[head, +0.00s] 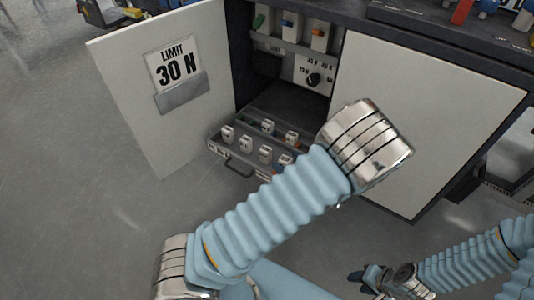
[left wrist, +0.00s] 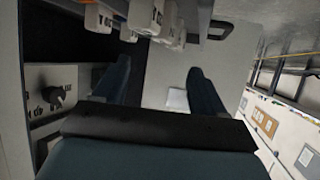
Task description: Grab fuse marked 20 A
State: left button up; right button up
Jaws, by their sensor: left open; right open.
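An open drawer (head: 217,148) in the cabinet holds several white fuses (head: 265,153) in rows, some with coloured parts. My right gripper (head: 364,279) is open, low over the floor.
An open left door (head: 125,90) carries a "LIMIT 30 N" card (head: 174,65). The right door (head: 440,105) is beside my left wrist. Above the drawer is a panel with a black knob (head: 313,79) and coloured switches. Floor before the cabinet is clear.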

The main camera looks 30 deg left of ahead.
pick_arm(q)
send_near(266, 149)
jog(key=x, duration=0.2)
jog(key=shift+w+f, duration=0.2)
jog(key=shift+f, duration=0.1)
jog(key=b+x, duration=0.1)
jog(key=x, duration=0.4)
jog(key=shift+s+a, duration=0.1)
jog(key=shift+a, duration=0.15)
jog(key=shift+c, duration=0.3)
grip_shut()
jog(key=shift+r, duration=0.15)
